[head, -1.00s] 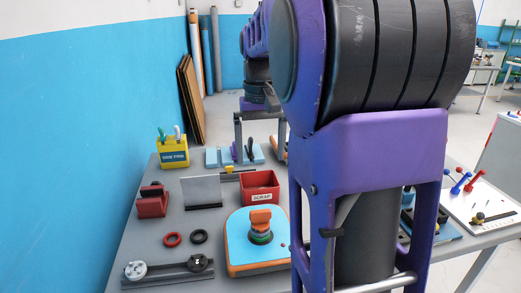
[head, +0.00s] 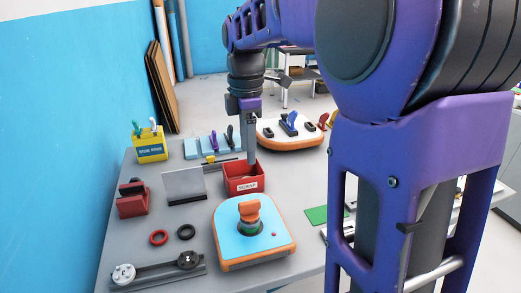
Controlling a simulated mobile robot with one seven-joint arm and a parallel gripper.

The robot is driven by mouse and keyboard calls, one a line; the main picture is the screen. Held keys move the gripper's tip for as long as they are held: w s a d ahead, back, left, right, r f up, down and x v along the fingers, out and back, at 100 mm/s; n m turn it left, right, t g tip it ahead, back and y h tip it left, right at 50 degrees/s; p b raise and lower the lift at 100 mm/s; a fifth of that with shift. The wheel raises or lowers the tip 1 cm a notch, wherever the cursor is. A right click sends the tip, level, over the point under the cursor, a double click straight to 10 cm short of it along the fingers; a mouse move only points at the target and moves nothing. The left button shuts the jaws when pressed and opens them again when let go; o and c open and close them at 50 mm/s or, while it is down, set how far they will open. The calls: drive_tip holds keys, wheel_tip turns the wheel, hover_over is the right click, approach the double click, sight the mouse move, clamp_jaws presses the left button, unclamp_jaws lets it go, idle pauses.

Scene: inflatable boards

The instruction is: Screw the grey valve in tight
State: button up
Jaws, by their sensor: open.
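A light grey, round valve-like part (head: 123,273) sits at the left end of a dark rack (head: 155,273) at the table's front left. A darker round part (head: 188,259) sits at the rack's right end. A blue board piece with an orange edge (head: 232,222) lies at the front middle. An orange piece (head: 249,211) stands upright on it over a green and dark ring; what is beneath is hidden. My gripper (head: 251,162) points down at the red SCRAP box, its tips at or just behind the rim. It is seen edge-on, open, with nothing visible in it.
Around the red SCRAP box (head: 243,184) are a grey plate (head: 184,185), a red block (head: 132,202), a red ring (head: 158,237), a black ring (head: 186,232) and a yellow tool holder (head: 151,147). Another orange-edged board (head: 290,138) lies at the back. My arm hides the right side.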

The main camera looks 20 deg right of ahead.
sight(250, 202)
wheel_tip(250, 202, down, 17)
drive_tip(key=shift+f+b, duration=0.2)
drive_tip(key=shift+b, duration=0.95)
clamp_jaws()
drive_tip(key=c, duration=0.7)
unclamp_jaws()
clamp_jaws()
drive_tip(key=shift+m, duration=1.7)
